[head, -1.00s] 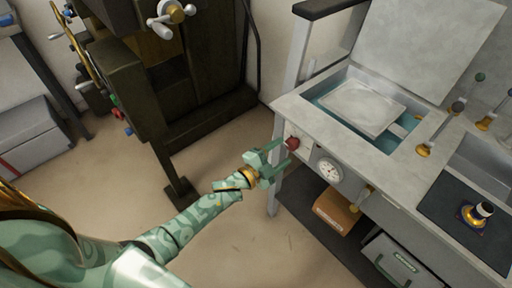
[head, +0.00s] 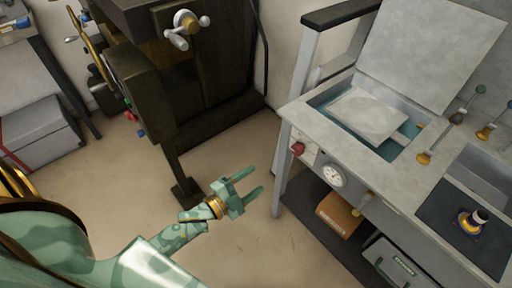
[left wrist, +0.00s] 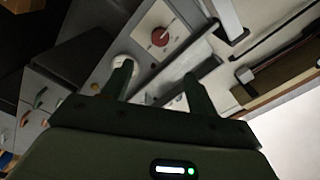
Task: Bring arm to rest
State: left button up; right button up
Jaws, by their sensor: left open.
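My left gripper (head: 247,182) is open and empty in the head view. It hangs over bare floor, left of the grey workbench (head: 290,112) and apart from it. Its two fingers (left wrist: 160,85) also show in the left wrist view, spread with nothing between them. The red knob (head: 297,148) and the round gauge (head: 333,175) on the bench front lie to the right of the fingertips. The red knob also shows in the left wrist view (left wrist: 160,37). My right gripper is not in view.
A dark machine (head: 150,110) with a handwheel (head: 186,25) stands behind the gripper. A cardboard box (head: 338,214) sits on the shelf under the bench. A grey case (head: 40,134) is at the far left. The floor (head: 240,245) around the gripper is clear.

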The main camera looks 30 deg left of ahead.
pick_arm(q)
jog(key=s+a+f+n+g+y+p, duration=0.1)
jog(key=s+a+f+n+g+y, duration=0.15)
jog(key=s+f, duration=0.35)
jog(key=s+a+f+n+g+y, duration=0.1)
jog(key=s+f+n+g, duration=0.35)
jog(key=f, duration=0.45)
jog(key=s+a+f+n+g+y+p, duration=0.1)
jog(key=s+f+n+g+y, duration=0.1)
jog(key=s+f, duration=0.45)
jog(key=s+d+f+n+g+p, duration=0.1)
jog(key=s+f+g, duration=0.2)
jog(key=s, duration=1.1)
jog(key=s+d+f+n+g+p, duration=0.1)
jog(key=s+g, duration=0.4)
jog(key=s, duration=1)
notch_tip(320, 180, down, 2)
jog(key=shift+d+n+y+p, duration=0.35)
jog(key=shift+d+n, duration=0.15)
jog(key=shift+n, duration=0.1)
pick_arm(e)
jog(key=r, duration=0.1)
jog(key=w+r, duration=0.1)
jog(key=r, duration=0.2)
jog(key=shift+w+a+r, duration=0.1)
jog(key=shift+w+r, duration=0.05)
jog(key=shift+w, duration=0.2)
